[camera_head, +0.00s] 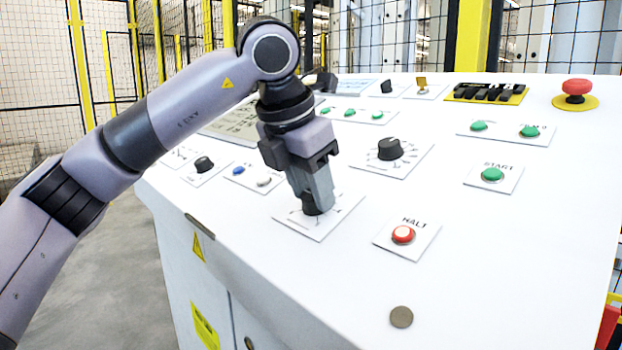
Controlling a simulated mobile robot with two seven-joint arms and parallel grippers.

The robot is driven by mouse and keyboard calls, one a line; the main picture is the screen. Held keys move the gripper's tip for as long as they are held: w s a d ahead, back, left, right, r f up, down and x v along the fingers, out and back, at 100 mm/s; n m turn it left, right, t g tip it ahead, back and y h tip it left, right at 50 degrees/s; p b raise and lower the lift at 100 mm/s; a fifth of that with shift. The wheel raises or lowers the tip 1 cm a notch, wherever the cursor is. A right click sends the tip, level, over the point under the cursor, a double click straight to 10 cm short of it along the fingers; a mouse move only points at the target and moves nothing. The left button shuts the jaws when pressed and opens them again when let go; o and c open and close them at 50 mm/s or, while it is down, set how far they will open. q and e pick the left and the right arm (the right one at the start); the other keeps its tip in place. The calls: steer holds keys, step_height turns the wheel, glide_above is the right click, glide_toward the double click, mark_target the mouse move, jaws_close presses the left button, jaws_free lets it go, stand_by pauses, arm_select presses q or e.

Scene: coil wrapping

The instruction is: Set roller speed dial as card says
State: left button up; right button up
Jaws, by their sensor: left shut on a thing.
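My left gripper (313,192) points down at the control panel (480,240) and is shut on a black dial knob (313,208). The knob sits on a white square plate with scale marks (335,217) near the panel's front edge. The gripper hides most of the knob, its pointer and part of the scale, so I cannot read its setting. Another black dial (390,149) on a marked plate stands farther back to the right. A smaller black knob (203,164) is to the left. I cannot make out a card with a setting. My right gripper is not in view.
A red-and-white HALT button (403,234) is just right of the held knob. A green START button (492,175) and a red emergency stop (576,90) are farther right. Several black switches (486,93) line the back. The front right surface is mostly clear.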

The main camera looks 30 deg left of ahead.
arm_select(q)
steer(key=m+p, duration=0.2)
steer(key=m, duration=0.4)
steer(key=shift+r+m+t, duration=0.1)
steer(key=shift+m+t, duration=0.2)
steer(key=m+p, duration=0.1)
steer(key=m, duration=0.4)
steer(key=shift+h, duration=0.4)
steer(key=shift+s+m, duration=0.1)
steer(key=shift+m, duration=0.3)
steer(key=o, duration=1.1)
steer(key=shift+c, duration=0.2)
steer(key=v, duration=0.7)
steer(key=shift+p, duration=0.45)
steer(key=shift+s+a, duration=0.1)
